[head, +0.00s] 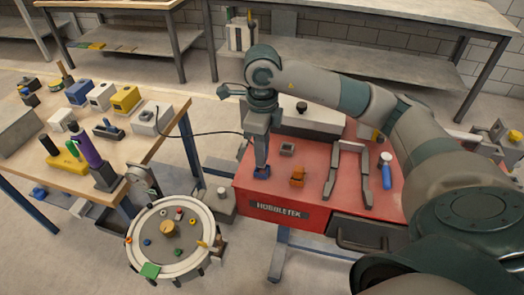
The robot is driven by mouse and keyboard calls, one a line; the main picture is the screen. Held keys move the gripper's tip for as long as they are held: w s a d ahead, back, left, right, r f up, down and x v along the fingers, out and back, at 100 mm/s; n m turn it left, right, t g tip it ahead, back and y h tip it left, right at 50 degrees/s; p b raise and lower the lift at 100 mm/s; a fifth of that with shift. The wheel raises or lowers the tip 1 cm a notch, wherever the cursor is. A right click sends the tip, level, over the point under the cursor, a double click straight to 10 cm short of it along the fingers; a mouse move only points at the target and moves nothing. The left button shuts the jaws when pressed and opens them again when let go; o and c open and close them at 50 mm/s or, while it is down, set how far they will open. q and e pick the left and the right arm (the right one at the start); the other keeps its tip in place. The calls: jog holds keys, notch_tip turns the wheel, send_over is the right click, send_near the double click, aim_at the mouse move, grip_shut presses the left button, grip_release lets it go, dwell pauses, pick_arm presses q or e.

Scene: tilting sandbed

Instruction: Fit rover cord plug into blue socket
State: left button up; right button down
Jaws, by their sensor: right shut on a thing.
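My right gripper (261,163) points straight down over the left part of the red cart top. It is shut, with a black cord (208,133) running to it, so it appears to hold the cord's plug, which the fingers hide. A small blue piece (262,173), which looks like the blue socket, sits on the cart right under the fingertips. I cannot tell whether the plug is in it or just above it. The cord's other end reaches a pale box (151,121) on the wooden table. My left gripper is not in view.
The red cart (270,192) also holds a grey block (287,149), an orange piece (297,176), a grey forked tool (347,172) and a blue-handled tool (386,171). A round sandbed (168,258) stands front left. The wooden table (22,165) is crowded.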

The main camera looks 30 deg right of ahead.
jog(key=shift+b, duration=0.3)
dwell(1.0)
jog(key=shift+f+b, duration=0.35)
jog(key=shift+s+d+f+b, duration=0.15)
jog(key=shift+s+f+b, duration=0.15)
jog(key=shift+b, duration=0.15)
